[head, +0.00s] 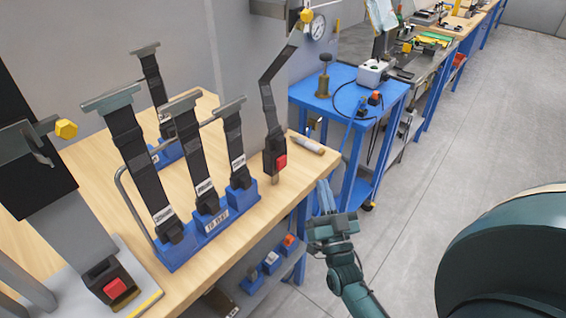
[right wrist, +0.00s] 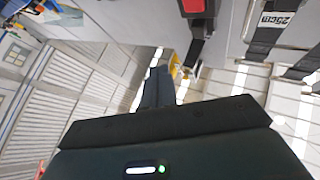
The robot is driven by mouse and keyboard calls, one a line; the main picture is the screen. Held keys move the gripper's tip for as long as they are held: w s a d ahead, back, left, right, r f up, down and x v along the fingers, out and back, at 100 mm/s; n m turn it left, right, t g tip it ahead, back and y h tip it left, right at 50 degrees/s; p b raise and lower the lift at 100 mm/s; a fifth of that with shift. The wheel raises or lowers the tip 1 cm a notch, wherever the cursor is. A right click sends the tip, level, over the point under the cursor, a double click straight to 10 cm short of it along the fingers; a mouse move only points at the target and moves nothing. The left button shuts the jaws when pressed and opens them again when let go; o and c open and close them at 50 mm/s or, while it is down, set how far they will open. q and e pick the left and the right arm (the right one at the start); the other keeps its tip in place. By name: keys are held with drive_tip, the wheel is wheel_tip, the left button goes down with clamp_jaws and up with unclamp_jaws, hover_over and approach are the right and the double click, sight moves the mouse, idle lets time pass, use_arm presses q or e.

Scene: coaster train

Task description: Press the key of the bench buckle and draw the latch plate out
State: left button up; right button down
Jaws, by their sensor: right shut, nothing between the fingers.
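A black buckle (head: 275,150) with a red key (head: 281,161) stands near the bench's right edge; a black strap (head: 268,95) rises from it toward the wall. The red key also shows at the top of the right wrist view (right wrist: 192,5). A second black buckle with a red key (head: 115,288) sits at the lower left on a plate with a yellow edge. I cannot make out a separate latch plate. My right gripper (head: 324,186) is shut and empty, beside the bench's right edge, apart from the upright buckle; its fingers (right wrist: 158,85) point toward the strap. My left gripper is out of view.
A blue rack (head: 212,228) holds several black straps on the wooden bench (head: 240,243). A marker-like stick (head: 308,145) lies near the bench's far right corner. A blue cart (head: 340,88) stands beyond. The grey floor (head: 450,130) at right is clear.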

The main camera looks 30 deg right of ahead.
sight(281, 163)
drive_tip(key=w+a+b, duration=0.1)
drive_tip(key=w, duration=0.1)
drive_tip(key=w+a+b, duration=0.1)
drive_tip(key=w, duration=0.2)
drive_tip(key=w+a+b, duration=0.1)
drive_tip(key=w, duration=0.1)
drive_tip(key=shift+w+a, duration=0.1)
drive_tip(key=shift+w, duration=0.25)
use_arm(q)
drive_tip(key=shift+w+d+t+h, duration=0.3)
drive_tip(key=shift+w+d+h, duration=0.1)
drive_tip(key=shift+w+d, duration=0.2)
use_arm(e)
drive_tip(key=shift+w, duration=0.1)
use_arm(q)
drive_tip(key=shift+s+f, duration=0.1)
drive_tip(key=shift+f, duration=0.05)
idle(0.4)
use_arm(e)
drive_tip(key=shift+w+a, duration=0.1)
drive_tip(key=shift+w, duration=0.05)
idle(0.5)
drive_tip(key=shift+w+a, duration=0.1)
drive_tip(key=shift+w, duration=0.15)
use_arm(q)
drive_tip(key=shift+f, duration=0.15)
